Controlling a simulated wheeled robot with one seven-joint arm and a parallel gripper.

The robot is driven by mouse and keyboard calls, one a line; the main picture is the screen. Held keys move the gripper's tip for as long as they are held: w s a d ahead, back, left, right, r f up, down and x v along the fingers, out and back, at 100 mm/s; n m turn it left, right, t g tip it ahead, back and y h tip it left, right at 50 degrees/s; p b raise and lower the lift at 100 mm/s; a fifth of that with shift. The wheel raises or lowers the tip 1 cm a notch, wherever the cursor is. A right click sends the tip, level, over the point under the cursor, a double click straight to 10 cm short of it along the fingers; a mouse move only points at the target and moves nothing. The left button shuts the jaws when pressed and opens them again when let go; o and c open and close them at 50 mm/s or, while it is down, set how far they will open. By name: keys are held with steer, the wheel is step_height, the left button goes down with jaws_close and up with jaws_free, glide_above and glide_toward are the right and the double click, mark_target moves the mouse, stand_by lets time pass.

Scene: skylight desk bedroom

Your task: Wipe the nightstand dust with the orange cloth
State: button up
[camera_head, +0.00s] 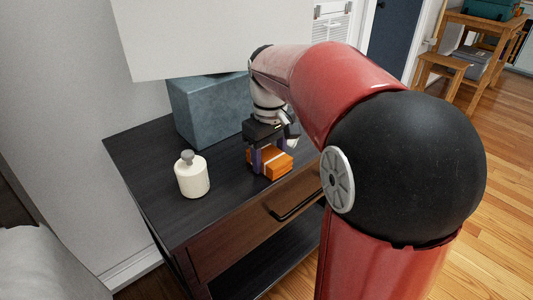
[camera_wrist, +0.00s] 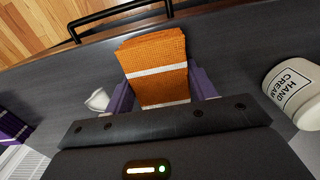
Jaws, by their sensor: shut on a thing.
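The orange cloth (camera_head: 273,164), folded with a white stripe, is between the purple fingers of my gripper (camera_head: 262,158) at the nightstand top. In the wrist view my gripper (camera_wrist: 163,98) is shut on the cloth (camera_wrist: 155,55), which extends ahead toward the drawer side. The dark nightstand (camera_head: 142,152) has a brown drawer front with a black handle. The cloth looks to be at or just above the surface; I cannot tell if it touches. I cannot make out dust in either view.
A hand cream jar (camera_head: 192,176) stands left of my gripper, also in the wrist view (camera_wrist: 293,90). A blue-grey lamp base (camera_head: 205,108) under a white shade (camera_head: 210,35) stands behind. A small white object (camera_wrist: 97,99) lies near the cloth. A purple item (camera_wrist: 13,130) shows at left.

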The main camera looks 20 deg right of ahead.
steer(key=shift+s+f, duration=0.1)
step_height(320, 180, up, 3)
steer(key=shift+f+p, duration=0.15)
steer(key=shift+p, duration=1.05)
steer(key=shift+r+b, duration=0.3)
steer(key=shift+r, duration=1.5)
steer(key=shift+r, duration=1.5)
